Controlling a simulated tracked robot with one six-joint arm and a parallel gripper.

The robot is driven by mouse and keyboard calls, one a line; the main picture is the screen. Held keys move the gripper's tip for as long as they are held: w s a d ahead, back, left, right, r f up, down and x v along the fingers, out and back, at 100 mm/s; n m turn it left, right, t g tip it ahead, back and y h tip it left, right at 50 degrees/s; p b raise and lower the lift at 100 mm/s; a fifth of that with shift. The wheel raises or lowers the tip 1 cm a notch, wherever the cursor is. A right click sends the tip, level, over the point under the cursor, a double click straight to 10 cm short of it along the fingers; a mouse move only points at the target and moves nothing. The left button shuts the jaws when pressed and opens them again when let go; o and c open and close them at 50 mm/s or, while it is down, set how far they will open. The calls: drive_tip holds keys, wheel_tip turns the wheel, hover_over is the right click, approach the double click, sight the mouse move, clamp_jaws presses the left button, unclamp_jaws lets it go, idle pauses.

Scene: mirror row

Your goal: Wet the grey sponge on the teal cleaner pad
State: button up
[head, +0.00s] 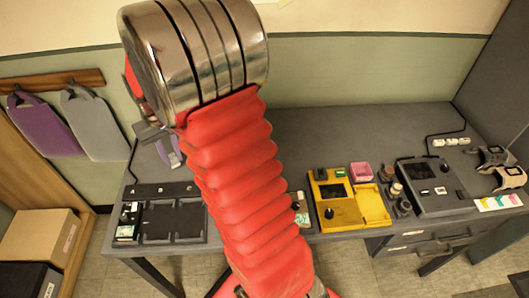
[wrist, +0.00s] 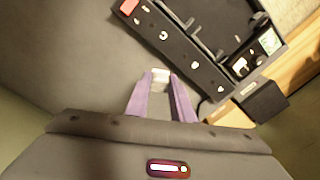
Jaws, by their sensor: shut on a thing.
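My gripper (head: 174,160) shows in the head view left of my red arm, above the back left of the desk, with purple fingers. In the wrist view my gripper (wrist: 161,80) is shut on a small pale block (wrist: 160,73), which looks like the grey sponge. I cannot clearly pick out the teal cleaner pad. A small pale green and white patch (head: 125,231) lies in the left part of the dark tray, and it also shows in the wrist view (wrist: 269,42).
The dark tray (head: 172,221) sits at the desk's front left. A yellow device (head: 342,214), a pink box (head: 361,172) and a dark console (head: 431,187) stand to the right. The desk (head: 330,135) is clear at the back middle. My arm covers part of the desk.

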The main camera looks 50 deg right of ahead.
drive_tip(key=s+d+m, duration=0.3)
drive_tip(key=s+d, duration=0.5)
drive_tip(key=s, duration=0.3)
drive_tip(key=s+d+r+m, duration=0.1)
drive_tip(key=s+d+m, duration=0.2)
drive_tip(key=s+d, duration=0.5)
drive_tip(key=s, duration=0.3)
drive_tip(key=shift+s+m, duration=0.3)
drive_tip(key=shift+s, duration=0.05)
drive_tip(key=shift+f, duration=2.9)
drive_tip(key=shift+f, duration=0.75)
wheel_tip(320, 180, up, 7)
idle(0.4)
